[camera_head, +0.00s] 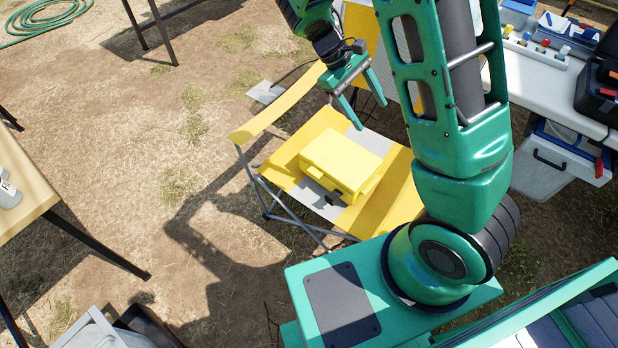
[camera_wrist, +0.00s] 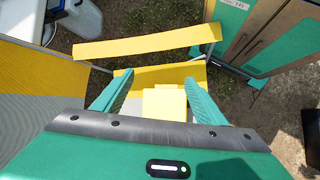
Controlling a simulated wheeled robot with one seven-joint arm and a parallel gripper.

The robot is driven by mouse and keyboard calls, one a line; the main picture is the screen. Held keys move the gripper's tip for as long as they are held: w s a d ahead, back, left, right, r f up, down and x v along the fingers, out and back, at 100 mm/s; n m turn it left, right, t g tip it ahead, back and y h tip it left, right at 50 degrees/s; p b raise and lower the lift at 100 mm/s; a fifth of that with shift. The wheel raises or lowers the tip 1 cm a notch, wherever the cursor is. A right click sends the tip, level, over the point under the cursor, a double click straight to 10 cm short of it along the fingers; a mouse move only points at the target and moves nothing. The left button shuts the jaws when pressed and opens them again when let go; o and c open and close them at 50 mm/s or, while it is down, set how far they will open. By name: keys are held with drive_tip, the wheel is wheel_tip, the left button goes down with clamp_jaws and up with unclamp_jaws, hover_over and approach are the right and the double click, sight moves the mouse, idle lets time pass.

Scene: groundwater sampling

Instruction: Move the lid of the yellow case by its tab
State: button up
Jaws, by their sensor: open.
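The yellow case (camera_head: 343,160) lies on the seat of a yellow and grey folding chair (camera_head: 389,207), with its lid looking shut. In the wrist view part of the case (camera_wrist: 163,103) shows between the two spread fingers, and my gripper's body hides the rest.
A white table (camera_head: 540,88) with tools stands at the right. A wooden table (camera_head: 25,190) stands at the left.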

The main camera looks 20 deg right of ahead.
drive_tip(key=w+a+f+n+h, duration=0.35)
drive_tip(key=w+a+f, duration=0.2)
drive_tip(key=f, duration=0.25)
drive_tip(key=a+f+n+t+h, duration=0.3)
drive_tip(key=a+f+n, duration=0.25)
drive_tip(key=f, duration=0.35)
drive_tip(key=a+f+n+t+h, duration=0.3)
drive_tip(key=a+f+n, duration=0.1)
drive_tip(key=a+f, duration=0.4)
drive_tip(key=n+t, duration=0.7)
approach(312, 174)
drive_tip(key=shift+h, duration=0.35)
drive_tip(key=x, duration=0.6)
drive_tip(key=f+x, duration=0.1)
drive_tip(key=x, duration=0.1)
drive_tip(key=shift+w+d, duration=0.15)
drive_tip(key=shift+d, duration=0.25)
drive_tip(key=shift+r, duration=0.1)
drive_tip(key=c, duration=1.2)
drive_tip(key=shift+a, duration=0.2)
drive_tip(key=c, duration=0.3)
